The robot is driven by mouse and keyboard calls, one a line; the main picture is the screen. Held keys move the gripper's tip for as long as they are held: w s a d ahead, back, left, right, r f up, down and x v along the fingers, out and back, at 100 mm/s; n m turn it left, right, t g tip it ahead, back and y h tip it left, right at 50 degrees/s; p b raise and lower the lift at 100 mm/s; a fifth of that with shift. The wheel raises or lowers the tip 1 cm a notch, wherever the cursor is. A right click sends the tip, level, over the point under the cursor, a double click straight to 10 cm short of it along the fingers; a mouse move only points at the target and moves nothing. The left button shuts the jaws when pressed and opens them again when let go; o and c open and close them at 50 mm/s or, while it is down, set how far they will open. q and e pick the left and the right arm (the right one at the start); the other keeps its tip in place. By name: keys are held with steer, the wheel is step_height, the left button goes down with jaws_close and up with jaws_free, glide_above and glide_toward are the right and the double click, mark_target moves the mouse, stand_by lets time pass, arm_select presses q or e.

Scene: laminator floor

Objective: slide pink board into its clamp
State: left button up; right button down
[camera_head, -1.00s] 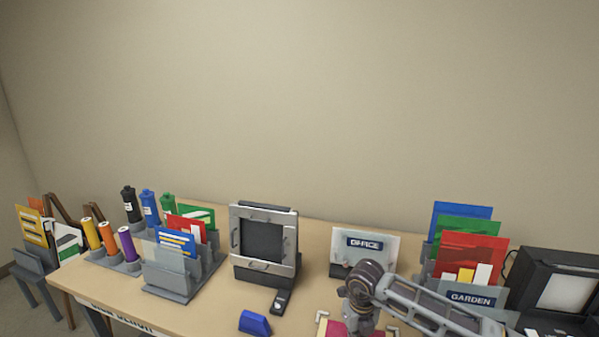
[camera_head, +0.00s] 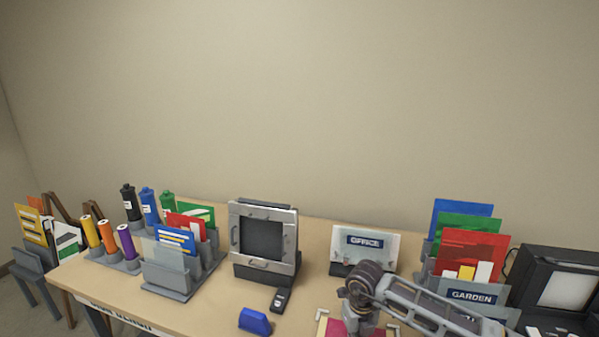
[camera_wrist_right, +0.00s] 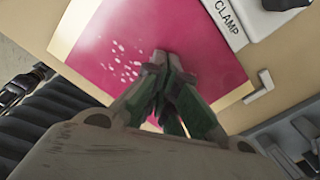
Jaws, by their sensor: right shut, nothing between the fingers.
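The pink board (camera_wrist_right: 115,45) lies flat on the table in the right wrist view, with white specks on its surface. A small corner of the pink board (camera_head: 335,328) shows at the bottom of the head view. The clamp (camera_wrist_right: 245,18), a pale block marked CLAMP, is beside the board's upper right edge; whether they touch is unclear. My right gripper (camera_wrist_right: 163,65) is shut and empty, its fingertips over the board; I cannot tell if they touch it. In the head view my right arm hides that gripper.
A grey-framed machine (camera_head: 263,240) stands mid-table, with a blue block (camera_head: 255,321) and a small black device (camera_head: 281,300) before it. A sheet rack (camera_head: 167,278) stands left.

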steer(key=shift+f, duration=0.35)
steer(key=shift+w+d+b, duration=0.3)
steer(key=shift+w+b, duration=0.3)
steer(key=shift+b, duration=0.1)
stand_by(0.6)
stand_by(0.4)
steer(key=shift+w+r+p, duration=0.1)
steer(key=shift+r+p, duration=0.25)
steer(key=shift+r, duration=0.2)
steer(key=shift+r+p, duration=1.45)
steer(key=shift+r, duration=1.55)
steer(key=shift+a, duration=0.1)
